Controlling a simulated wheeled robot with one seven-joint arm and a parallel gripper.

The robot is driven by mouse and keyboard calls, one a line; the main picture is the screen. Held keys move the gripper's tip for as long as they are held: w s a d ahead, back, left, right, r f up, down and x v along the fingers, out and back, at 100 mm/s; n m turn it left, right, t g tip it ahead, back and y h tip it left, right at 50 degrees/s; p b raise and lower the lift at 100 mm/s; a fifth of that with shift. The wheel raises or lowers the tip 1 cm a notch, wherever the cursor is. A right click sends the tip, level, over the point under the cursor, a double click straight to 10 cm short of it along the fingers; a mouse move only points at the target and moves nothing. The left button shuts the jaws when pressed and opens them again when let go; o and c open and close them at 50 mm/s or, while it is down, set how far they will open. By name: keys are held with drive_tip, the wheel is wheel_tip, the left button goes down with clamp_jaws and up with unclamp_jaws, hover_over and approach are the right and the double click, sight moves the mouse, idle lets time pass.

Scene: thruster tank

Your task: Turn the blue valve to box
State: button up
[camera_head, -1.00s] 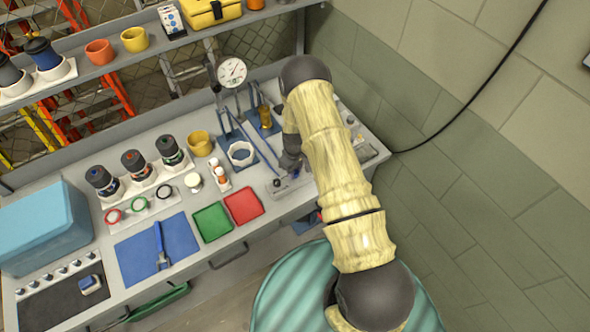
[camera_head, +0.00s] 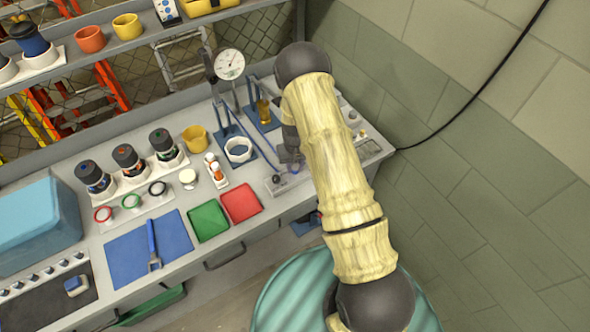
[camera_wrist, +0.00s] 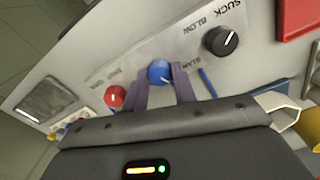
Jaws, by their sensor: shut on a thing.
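The blue valve (camera_wrist: 159,72) is a round knob on a light panel in the wrist view, with a pale pointer line on its face. My gripper (camera_wrist: 163,82) has its two grey fingers on either side of the knob, shut on it. The printed label beside the knob is mostly too blurred to read; "box" cannot be made out. In the head view my arm hides most of the valve, and the gripper (camera_head: 288,157) shows only in part at the bench's right end.
A black knob (camera_wrist: 221,40) marked SUCK and BLOW and a red knob (camera_wrist: 115,97) flank the valve on the same panel. A red tray (camera_head: 241,204) and a green tray (camera_head: 208,221) lie left of the arm. A dial gauge (camera_head: 229,64) stands behind.

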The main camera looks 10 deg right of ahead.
drive_tip(key=m+b, duration=0.2)
drive_tip(key=m, duration=0.3)
drive_tip(key=shift+b, duration=0.3)
idle(0.4)
drive_tip(key=o, duration=1)
drive_tip(key=shift+r, duration=0.15)
wheel_tip(320, 180, up, 17)
drive_tip(key=b, duration=0.4)
drive_tip(key=shift+r, duration=0.1)
